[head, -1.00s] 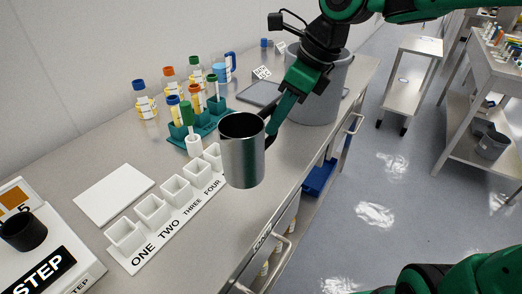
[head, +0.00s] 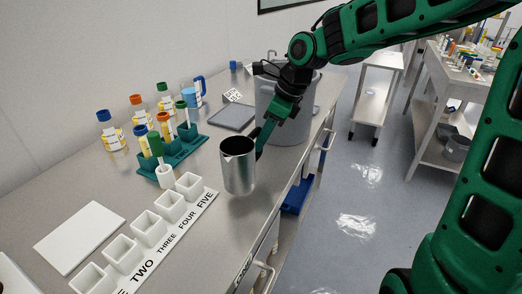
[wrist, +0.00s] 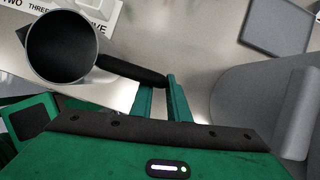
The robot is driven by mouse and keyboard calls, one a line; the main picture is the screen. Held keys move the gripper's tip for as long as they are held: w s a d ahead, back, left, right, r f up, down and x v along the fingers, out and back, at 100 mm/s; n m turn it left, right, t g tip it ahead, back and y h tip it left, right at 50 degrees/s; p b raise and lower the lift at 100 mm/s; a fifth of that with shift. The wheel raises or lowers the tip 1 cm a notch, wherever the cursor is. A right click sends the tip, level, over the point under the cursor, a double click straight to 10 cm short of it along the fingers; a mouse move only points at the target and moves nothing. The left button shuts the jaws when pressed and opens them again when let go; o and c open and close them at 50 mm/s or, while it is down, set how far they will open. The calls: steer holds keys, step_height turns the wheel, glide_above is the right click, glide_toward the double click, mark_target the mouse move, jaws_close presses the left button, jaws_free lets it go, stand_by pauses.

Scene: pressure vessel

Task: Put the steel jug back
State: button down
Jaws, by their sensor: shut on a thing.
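The steel jug (head: 238,167) is upright near the front edge of the steel bench, its dark open top facing up. In the wrist view the jug (wrist: 62,48) is at the upper left, with its black handle (wrist: 130,70) reaching to my fingers. My gripper (head: 264,137) is shut on that handle, and in the wrist view its green fingers (wrist: 162,98) sit at the handle's end. I cannot tell whether the jug's base touches the bench. A dark grey flat tray (head: 232,117) lies on the bench behind the jug.
A large grey vessel (head: 288,100) stands right behind my gripper. A teal rack (head: 180,152) with tubes and several capped bottles is to the left. White numbered cups (head: 150,228) line the bench left of the jug. A white board (head: 80,237) lies flat at left.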

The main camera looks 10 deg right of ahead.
mark_target(262, 152)
steer(key=shift+f, duration=1.95)
steer(key=c, duration=1.7)
jaws_free()
steer(key=v, duration=1.2)
